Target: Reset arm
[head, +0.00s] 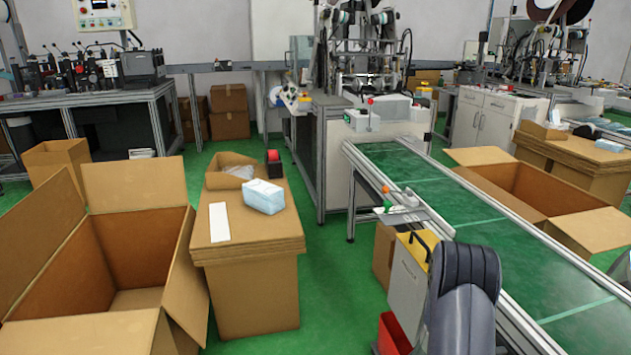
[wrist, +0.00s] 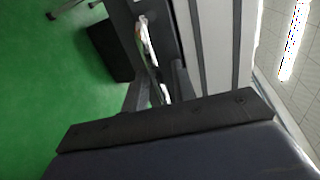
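In the wrist view a dark bar with small bolt-like marks (wrist: 165,120) and a smooth dark body below it fill the lower part, very close to the camera. I take these for part of my gripper. No fingertips can be made out, so its opening is unclear. I see nothing held. In the head view a dark, rounded, padded-looking shape (head: 462,300) stands at the lower right, beside the conveyor. I cannot tell whether it is part of my arm. The wrist view is tilted and shows green floor at left and a bright ceiling light at right.
A green conveyor (head: 460,206) runs along the right. An open empty carton (head: 135,190) stands at left, beside stacked cardboard (head: 250,262) bearing a blue-white mask pack (head: 264,196). Another open carton (head: 585,228) lies beyond the conveyor. Green floor (head: 340,270) is clear in the middle.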

